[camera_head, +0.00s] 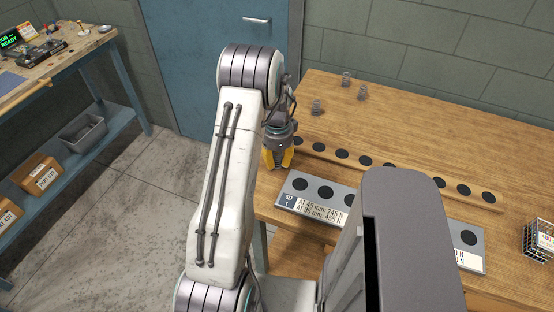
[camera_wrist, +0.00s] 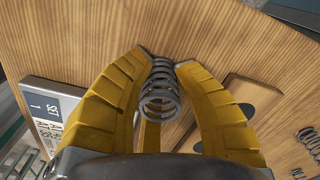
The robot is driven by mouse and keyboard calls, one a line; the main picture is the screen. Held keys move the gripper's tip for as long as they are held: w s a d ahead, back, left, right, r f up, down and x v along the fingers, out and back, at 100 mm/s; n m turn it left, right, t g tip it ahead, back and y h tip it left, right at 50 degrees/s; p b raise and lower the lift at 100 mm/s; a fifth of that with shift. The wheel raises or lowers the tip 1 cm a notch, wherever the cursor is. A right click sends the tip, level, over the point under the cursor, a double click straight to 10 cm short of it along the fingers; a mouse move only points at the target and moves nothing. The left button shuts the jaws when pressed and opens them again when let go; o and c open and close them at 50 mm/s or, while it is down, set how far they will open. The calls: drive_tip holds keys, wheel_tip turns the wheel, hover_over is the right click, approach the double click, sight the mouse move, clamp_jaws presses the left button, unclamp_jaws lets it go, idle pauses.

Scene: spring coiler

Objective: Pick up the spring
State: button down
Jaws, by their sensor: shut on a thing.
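My gripper (camera_head: 278,158) is above the left end of the wooden table, near the grey plate, in the head view. In the wrist view my gripper (camera_wrist: 160,85) has its yellow fingers shut on a grey coil spring (camera_wrist: 160,92). The spring sits between the fingers, with its near end facing the camera. The held spring is hidden by the gripper in the head view. Several other springs (camera_head: 346,79) stand loose at the back of the table. Part of another spring (camera_wrist: 308,138) shows at the right edge of the wrist view.
A grey plate (camera_head: 299,203) with black discs and a "SET 1" label lies at the table's front. Behind it runs a wooden strip (camera_head: 421,179) with black discs. A wire basket (camera_head: 539,240) stands at the right. A workbench (camera_head: 62,60) is at the far left.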

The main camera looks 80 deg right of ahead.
drive_tip(key=shift+r+b, duration=0.45)
drive_tip(key=shift+r, duration=1.5)
drive_tip(key=s+d+r, duration=0.3)
drive_tip(key=s+r, duration=0.4)
drive_tip(key=s, duration=0.4)
drive_tip(key=shift+d+b, duration=0.3)
drive_tip(key=shift+d, duration=0.1)
